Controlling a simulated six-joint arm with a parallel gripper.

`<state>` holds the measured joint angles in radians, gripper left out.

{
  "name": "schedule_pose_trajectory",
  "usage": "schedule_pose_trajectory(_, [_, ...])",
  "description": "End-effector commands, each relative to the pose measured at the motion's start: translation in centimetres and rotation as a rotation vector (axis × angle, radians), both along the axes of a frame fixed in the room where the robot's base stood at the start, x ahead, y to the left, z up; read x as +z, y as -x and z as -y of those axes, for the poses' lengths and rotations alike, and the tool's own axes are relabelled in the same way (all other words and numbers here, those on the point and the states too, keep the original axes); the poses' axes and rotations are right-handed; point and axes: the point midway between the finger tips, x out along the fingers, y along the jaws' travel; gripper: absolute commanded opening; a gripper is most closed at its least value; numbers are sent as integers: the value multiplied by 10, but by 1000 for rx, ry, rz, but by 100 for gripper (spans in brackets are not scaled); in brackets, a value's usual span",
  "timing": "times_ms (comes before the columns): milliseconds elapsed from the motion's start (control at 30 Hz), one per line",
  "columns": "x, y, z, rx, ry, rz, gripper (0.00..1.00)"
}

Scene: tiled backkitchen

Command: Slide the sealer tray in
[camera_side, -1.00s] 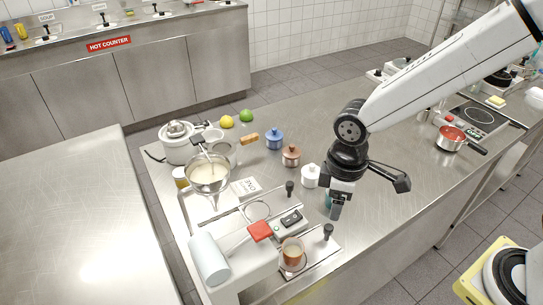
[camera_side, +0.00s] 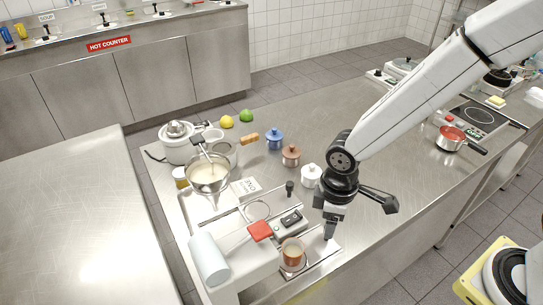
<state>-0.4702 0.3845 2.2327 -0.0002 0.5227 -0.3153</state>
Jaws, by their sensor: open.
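The cup sealer (camera_side: 245,268) is a white machine with a film roll (camera_side: 208,258) and a red-ended lever (camera_side: 260,231). Its flat metal tray (camera_side: 322,262) sticks out on the right side, carrying an orange cup (camera_side: 292,250) with pale contents. My gripper (camera_side: 330,231) points down over the tray's right end, open, with its fingers where the tray's black knob stands. The knob is hidden behind the fingers, so I cannot tell if they touch it. A second black knob (camera_side: 290,188) stands upright farther back.
A white lidded pot (camera_side: 311,176) stands just behind my gripper, with brown (camera_side: 291,155) and blue (camera_side: 274,139) pots beyond. The counter right of my gripper is clear.

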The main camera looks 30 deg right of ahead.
Motion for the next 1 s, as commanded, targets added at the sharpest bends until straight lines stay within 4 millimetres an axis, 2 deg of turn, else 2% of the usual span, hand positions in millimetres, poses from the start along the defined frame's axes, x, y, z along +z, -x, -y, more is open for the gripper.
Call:
schedule_pose_trajectory(300, [-21,0,0,0,0,0,66])
schedule_pose_trajectory(667, [-23,0,0,0,-1,1,66])
schedule_pose_trajectory(867, [-23,0,0,0,-1,1,5])
schedule_pose_trajectory(900, [-23,0,0,0,-1,1,0])
schedule_pose_trajectory(1000, [-23,0,0,0,-1,1,0])
